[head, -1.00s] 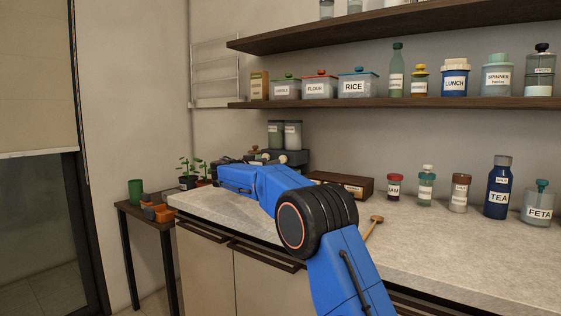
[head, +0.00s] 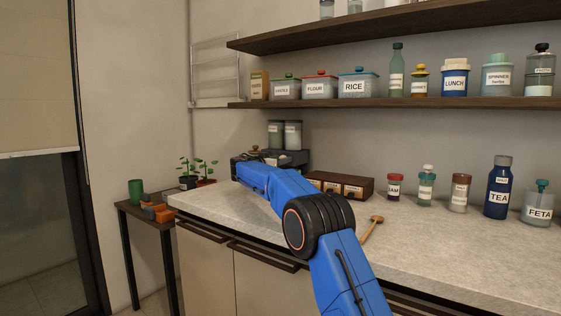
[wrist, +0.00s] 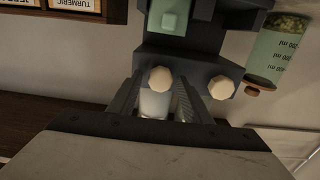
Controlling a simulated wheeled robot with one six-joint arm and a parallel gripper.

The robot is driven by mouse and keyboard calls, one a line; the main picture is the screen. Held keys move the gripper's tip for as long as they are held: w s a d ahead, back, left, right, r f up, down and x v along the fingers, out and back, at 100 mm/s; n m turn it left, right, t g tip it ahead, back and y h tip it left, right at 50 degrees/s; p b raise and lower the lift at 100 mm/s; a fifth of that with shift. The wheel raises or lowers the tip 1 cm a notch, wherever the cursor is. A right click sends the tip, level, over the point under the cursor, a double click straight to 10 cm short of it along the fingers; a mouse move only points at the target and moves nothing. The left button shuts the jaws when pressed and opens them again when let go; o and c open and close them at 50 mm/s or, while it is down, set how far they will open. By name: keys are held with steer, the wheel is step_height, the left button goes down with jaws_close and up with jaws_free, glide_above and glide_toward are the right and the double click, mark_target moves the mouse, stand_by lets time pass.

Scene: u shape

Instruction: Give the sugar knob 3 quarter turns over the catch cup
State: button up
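The dispenser (head: 293,157) stands at the far end of the counter, a dark body with two clear canisters (head: 293,134) on top. Their labels are too small to read, so I cannot tell which is sugar. The wrist view shows two round cream knobs, a left knob (wrist: 160,79) and a right knob (wrist: 221,89), on the dark dispenser body (wrist: 185,60). My gripper (wrist: 160,84) is open, its fingers on either side of the left knob, with gaps visible. A pale translucent cup (wrist: 155,104) shows between the fingers. In the head view my arm hides the fingertips.
A wooden drawer box (head: 352,187) stands right of the dispenser; its labels show upside down in the wrist view (wrist: 75,5). A measuring container (wrist: 275,52) is close on the right there. Potted plants (head: 188,182) stand left. A wooden spoon (head: 372,228) lies on the counter.

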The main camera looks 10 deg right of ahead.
steer(key=c, duration=0.8)
steer(key=shift+n, duration=0.5)
steer(key=n, duration=1.7)
steer(key=shift+w+a+f, duration=0.15)
steer(key=shift+a+f, duration=0.05)
steer(key=o, duration=1)
